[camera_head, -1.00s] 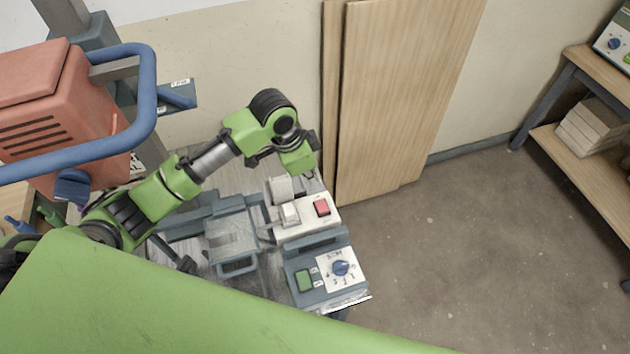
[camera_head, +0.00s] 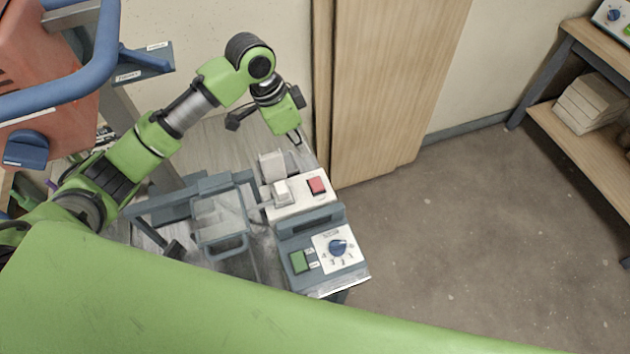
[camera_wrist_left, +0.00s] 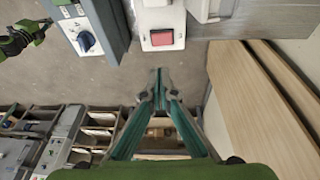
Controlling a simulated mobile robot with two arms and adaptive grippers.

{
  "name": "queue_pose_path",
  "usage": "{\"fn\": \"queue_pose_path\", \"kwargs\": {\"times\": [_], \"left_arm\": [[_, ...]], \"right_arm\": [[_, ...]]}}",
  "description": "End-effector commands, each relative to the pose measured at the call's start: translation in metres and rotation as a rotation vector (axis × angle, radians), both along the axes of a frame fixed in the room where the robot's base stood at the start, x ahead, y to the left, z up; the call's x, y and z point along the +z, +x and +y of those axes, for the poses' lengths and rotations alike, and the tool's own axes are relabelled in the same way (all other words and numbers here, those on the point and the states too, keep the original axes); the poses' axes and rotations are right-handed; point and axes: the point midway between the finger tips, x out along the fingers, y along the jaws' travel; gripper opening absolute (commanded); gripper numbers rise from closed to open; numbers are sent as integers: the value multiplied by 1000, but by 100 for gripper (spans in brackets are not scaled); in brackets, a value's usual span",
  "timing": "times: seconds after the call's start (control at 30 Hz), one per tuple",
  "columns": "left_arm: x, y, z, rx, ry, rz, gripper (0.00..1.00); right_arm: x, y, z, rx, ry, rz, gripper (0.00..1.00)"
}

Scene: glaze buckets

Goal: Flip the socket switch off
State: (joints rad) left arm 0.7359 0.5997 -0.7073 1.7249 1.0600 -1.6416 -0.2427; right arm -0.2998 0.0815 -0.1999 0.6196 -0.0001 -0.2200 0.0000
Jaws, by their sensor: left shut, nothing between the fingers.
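The socket is a white box (camera_head: 300,204) on the grey bench, with a red rocker switch (camera_head: 317,185) at its right end and a white plug (camera_head: 281,191) at its left. The red switch also shows at the top of the left wrist view (camera_wrist_left: 162,38). My left gripper (camera_head: 296,139) is shut and empty, behind the socket and a little to the left of the switch. In the wrist view its closed tips (camera_wrist_left: 158,72) point toward the switch and stay apart from it. I cannot tell whether the switch is on or off. My right gripper is not in view.
A grey control box with a blue dial (camera_head: 338,248) and a green button (camera_head: 299,261) stands in front of the socket. A grey frame with a handle (camera_head: 222,222) lies to the left. Wooden boards (camera_head: 385,90) lean behind.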

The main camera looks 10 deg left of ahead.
Motion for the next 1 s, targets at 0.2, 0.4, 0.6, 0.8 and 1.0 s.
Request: {"fn": "queue_pose_path", "kwargs": {"times": [0.2,0.4,0.6,0.8,1.0], "left_arm": [[-1,0,-1,0,0,0,0],[-21,1,-7,0,-1,5,0],[-61,6,-18,1,0,5,0],[-100,10,-29,0,0,3,0],[-126,6,-30,1,2,1,0]], "right_arm": [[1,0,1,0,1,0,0],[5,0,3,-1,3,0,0],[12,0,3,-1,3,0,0],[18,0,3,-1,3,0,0],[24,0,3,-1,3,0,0]]}}
